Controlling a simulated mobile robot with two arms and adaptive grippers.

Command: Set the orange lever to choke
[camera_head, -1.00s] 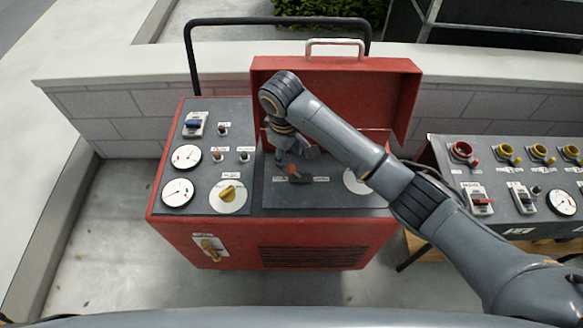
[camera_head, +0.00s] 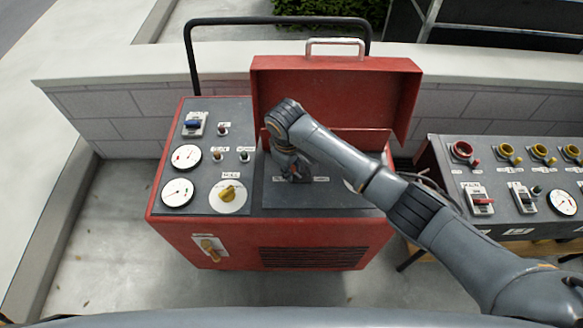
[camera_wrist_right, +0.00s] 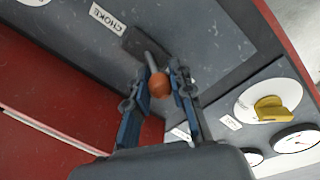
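The orange lever (camera_head: 296,174) is on the panel under the raised red lid, mostly hidden by my right gripper (camera_head: 289,172) in the head view. In the right wrist view its round orange knob (camera_wrist_right: 160,85) is between the two blue fingers of my right gripper (camera_wrist_right: 161,82), which are apart with the knob in the gap. The lever's shaft comes out of a dark slot plate (camera_wrist_right: 146,46). The CHOKE label (camera_wrist_right: 108,18) is at one end of this plate. The lever leans away from that label. My left gripper is not in view.
The red machine's panel also bears a yellow knob (camera_head: 229,194), round gauges (camera_head: 178,192) and a blue switch (camera_head: 193,124) to the left. The red lid (camera_head: 335,90) stands up behind the lever. Another panel with yellow sockets (camera_head: 504,150) is at the right.

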